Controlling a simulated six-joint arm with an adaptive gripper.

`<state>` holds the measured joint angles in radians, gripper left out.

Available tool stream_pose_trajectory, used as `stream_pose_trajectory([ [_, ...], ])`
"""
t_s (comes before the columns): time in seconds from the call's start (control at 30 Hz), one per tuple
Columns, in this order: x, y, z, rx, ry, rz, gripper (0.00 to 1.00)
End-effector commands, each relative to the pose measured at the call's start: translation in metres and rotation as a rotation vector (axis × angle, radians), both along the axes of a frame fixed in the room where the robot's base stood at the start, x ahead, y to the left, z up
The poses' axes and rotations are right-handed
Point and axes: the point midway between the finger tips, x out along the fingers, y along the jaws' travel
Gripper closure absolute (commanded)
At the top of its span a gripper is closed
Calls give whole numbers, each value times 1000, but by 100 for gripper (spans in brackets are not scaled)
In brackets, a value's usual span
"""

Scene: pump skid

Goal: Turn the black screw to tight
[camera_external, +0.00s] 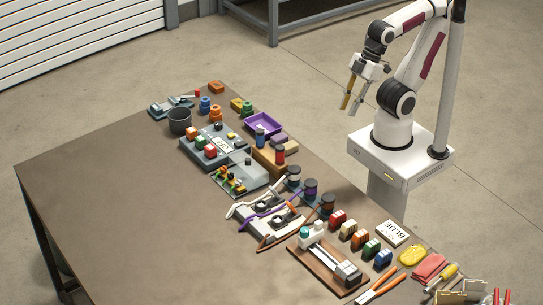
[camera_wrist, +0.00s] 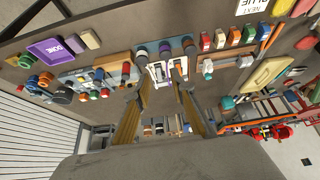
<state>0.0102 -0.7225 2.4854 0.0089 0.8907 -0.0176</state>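My gripper (camera_external: 351,103) hangs in the air off the right side of the table, near my base, apart from everything on the table. In the wrist view its two long yellowish fingers (camera_wrist: 163,88) are spread with nothing between them. I cannot tell for certain which part is the black screw. A small black knob (camera_external: 248,161) stands on a grey block next to the button panel. Another dark knob (camera_external: 218,126) sits at the back of that panel. Dark round parts (camera_external: 262,202) also show on the white fixture. How far any of them is turned cannot be seen.
The brown table (camera_external: 110,185) is bare on its left side. Crowded along its right side are a dark cup (camera_external: 179,121), a purple tray (camera_external: 264,125), spools (camera_external: 310,187), coloured blocks (camera_external: 360,240), a sign (camera_external: 393,233) and tools (camera_external: 381,286).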

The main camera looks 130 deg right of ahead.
Motion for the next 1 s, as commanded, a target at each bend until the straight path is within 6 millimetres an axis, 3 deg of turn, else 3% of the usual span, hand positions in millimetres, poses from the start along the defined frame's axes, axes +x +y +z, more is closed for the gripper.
stream_pose_trajectory([
  [0.5,75,-16,1,5,33,18,76],
  [1.0,160,-54,-22,10,57,27,76],
])
